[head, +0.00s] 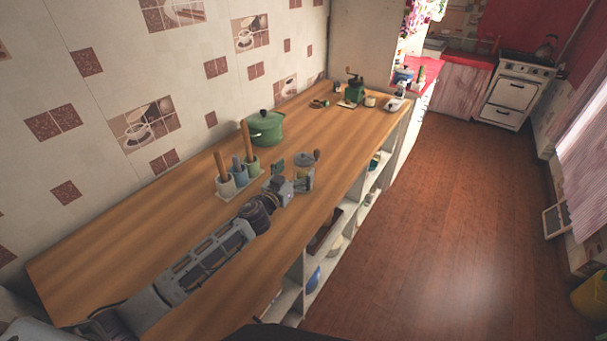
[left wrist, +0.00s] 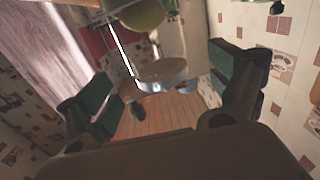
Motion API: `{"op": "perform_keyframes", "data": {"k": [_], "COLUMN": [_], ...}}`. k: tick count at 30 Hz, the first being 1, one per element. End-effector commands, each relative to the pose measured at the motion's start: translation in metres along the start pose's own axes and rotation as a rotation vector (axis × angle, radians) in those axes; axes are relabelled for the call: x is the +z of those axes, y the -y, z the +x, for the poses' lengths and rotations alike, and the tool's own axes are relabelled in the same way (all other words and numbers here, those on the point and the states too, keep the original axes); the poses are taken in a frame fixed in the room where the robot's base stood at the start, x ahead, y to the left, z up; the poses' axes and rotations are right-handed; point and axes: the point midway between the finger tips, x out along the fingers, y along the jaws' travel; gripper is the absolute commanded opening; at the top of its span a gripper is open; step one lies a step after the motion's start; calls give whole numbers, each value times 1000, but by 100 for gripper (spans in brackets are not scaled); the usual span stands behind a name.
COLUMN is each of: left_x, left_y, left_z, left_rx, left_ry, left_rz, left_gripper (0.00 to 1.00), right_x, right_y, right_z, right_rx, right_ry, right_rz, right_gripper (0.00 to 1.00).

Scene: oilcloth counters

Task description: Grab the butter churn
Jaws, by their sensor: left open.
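The butter churn (head: 306,172), a small clear jar with a grey lid and a crank knob, stands on the wooden counter right of my left gripper. Something yellowish shows in its lower part. My left gripper (head: 288,172) is open, low over the counter, with its fingertips close to the churn. In the left wrist view the churn (left wrist: 162,72) appears upside down in the gap between the two green finger pads of the left gripper (left wrist: 160,85). I cannot tell whether a finger touches it. My right gripper is not in view.
A utensil holder (head: 240,181) with three cups stands behind my left gripper, and a green pot (head: 264,127) stands farther back. A green coffee grinder (head: 355,90) and small items are at the far end. The counter (head: 345,135) beyond the churn is mostly clear.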

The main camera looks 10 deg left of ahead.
Motion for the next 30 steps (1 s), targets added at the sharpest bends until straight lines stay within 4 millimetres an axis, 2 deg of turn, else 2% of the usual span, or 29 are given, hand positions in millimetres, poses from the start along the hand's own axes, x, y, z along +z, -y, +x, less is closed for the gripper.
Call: {"op": "perform_keyframes", "data": {"k": [7, 21, 30], "left_x": [0, 2, 3], "left_y": [0, -2, -2], "left_z": [9, 45, 52], "left_rx": [0, -1, 0], "left_ry": [0, 0, 1], "left_rz": [-1, -1, 0], "left_gripper": [92, 92, 92], "right_x": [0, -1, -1], "right_y": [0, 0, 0], "right_z": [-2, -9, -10], "right_rx": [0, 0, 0], "right_ry": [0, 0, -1], "right_rz": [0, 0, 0], "right_gripper": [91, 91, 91]}}
